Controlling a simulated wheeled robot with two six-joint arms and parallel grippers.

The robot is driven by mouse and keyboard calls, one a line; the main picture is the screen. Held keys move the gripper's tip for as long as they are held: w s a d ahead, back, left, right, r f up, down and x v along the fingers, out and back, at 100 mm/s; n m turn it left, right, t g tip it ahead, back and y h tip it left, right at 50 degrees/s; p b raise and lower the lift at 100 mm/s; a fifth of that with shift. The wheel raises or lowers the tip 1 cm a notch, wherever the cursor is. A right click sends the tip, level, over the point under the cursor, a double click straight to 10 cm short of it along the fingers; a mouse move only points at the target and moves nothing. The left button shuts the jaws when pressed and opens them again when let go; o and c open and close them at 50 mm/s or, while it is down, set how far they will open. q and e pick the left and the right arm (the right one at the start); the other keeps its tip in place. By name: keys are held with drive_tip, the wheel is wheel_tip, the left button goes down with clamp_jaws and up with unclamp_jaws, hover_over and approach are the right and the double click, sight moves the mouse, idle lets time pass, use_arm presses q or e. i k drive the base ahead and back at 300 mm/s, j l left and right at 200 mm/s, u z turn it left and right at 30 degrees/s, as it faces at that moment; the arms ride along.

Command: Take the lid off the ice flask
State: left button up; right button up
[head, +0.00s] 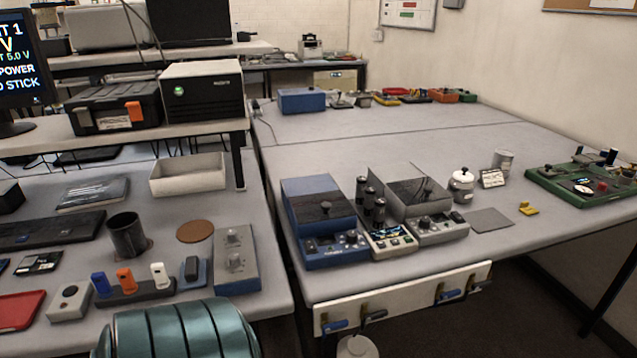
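A grey flat pad (490,220) and a yellow piece (528,208) lie in front of the flask. Grey instruments (437,229) and dark cylinders stand to its left. A green board (590,185) lies to the right. The table behind the flask is largely clear.

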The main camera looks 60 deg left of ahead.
sight(463, 175)
drive_tip(key=u, duration=1.55)
